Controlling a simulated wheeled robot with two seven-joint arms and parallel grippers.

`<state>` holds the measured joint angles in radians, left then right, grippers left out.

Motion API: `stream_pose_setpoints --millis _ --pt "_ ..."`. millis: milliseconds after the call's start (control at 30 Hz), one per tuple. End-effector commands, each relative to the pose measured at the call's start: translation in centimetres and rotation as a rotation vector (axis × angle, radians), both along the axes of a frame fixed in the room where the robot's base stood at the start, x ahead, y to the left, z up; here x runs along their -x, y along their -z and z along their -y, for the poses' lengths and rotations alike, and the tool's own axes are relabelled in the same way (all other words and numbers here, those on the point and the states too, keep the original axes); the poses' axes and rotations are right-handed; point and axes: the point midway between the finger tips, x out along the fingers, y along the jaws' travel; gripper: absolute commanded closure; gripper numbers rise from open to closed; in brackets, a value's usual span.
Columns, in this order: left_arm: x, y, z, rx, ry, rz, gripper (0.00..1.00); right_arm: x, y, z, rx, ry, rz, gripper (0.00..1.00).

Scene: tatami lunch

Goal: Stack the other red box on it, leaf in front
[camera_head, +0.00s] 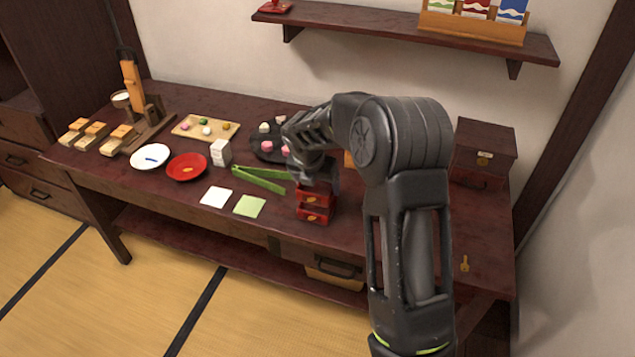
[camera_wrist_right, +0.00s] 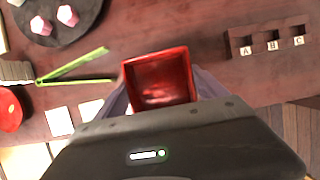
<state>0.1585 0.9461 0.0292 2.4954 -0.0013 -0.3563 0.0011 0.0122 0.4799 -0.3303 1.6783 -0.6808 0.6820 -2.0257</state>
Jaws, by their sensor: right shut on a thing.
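Two red boxes stand one above the other near the front of the table. The upper red box (camera_head: 315,193) is directly over the lower red box (camera_head: 313,215); I cannot tell whether a small gap remains between them. Each shows a gold mark on the side facing the front edge. My right gripper (camera_head: 318,177) reaches down from above and is shut on the upper box. In the right wrist view the upper box (camera_wrist_right: 160,80) shows its open, empty inside between the fingers and hides the lower one. My left gripper is not in view.
Left of the boxes lie green tongs (camera_head: 260,180), a white square (camera_head: 216,197) and a green square (camera_head: 249,206). A black round tray (camera_head: 262,152) with sweets is behind. A dark chest (camera_head: 484,150) stands at the right. A wooden holder (camera_wrist_right: 268,40) with lettered compartments shows in the wrist view.

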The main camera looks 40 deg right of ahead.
Motion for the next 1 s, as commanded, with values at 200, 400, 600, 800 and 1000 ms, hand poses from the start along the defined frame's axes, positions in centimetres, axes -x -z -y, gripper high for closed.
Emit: stream_pose_setpoints --millis 200,400,600,800,1000 --pt "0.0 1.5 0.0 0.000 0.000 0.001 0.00 0.0 1.6 0.0 0.000 0.000 0.000 0.61" --pt "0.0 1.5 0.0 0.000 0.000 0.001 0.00 0.0 1.7 0.0 0.000 0.000 0.000 0.61" --pt "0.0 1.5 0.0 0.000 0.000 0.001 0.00 0.0 1.7 0.0 0.000 0.000 0.000 0.61" --pt "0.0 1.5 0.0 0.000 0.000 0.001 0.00 0.0 1.7 0.0 0.000 0.000 0.000 0.61" --pt "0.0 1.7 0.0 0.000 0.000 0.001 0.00 0.0 1.9 0.0 0.000 -0.001 0.000 0.61"
